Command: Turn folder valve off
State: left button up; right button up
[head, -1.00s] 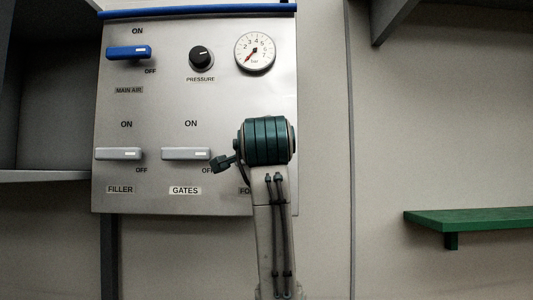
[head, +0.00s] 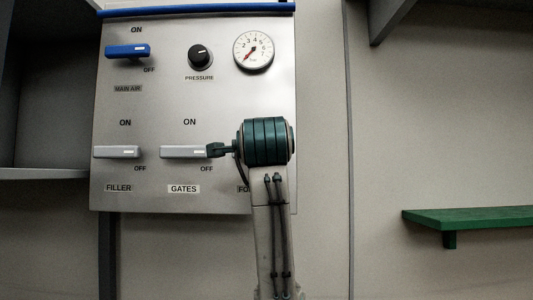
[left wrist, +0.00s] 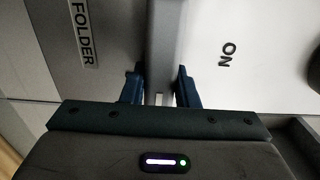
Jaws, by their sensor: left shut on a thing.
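The folder valve's grey lever (left wrist: 160,99) shows in the left wrist view between the two dark blue fingers of my left gripper (left wrist: 160,88), which is shut on it. The FOLDER label (left wrist: 83,35) is to its left there and the ON mark to its right, so the lever lies about level across the panel. In the head view my left wrist covers this lever and my fingers; only the start of its label (head: 242,188) shows. My right gripper is in neither view.
The metal panel (head: 160,100) also bears the level gates lever (head: 183,152), filler lever (head: 117,152) and blue main air lever (head: 127,51). A pressure knob (head: 200,56) and gauge (head: 253,50) are above. A green shelf (head: 470,219) is at the right.

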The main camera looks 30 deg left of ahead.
pick_arm(q)
jog(key=shift+f, duration=0.1)
jog(key=o, duration=0.8)
jog(key=shift+o, duration=0.8)
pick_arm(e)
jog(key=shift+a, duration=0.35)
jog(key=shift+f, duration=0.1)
pick_arm(q)
jog(key=b+v, duration=0.3)
jog(key=v, duration=0.7)
jog(key=shift+s+b, duration=0.3)
jog(key=shift+s, duration=0.05)
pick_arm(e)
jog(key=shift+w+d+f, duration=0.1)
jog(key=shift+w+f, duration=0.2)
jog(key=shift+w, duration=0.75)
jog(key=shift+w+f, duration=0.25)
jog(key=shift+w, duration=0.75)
pick_arm(q)
jog(key=shift+d, duration=0.2)
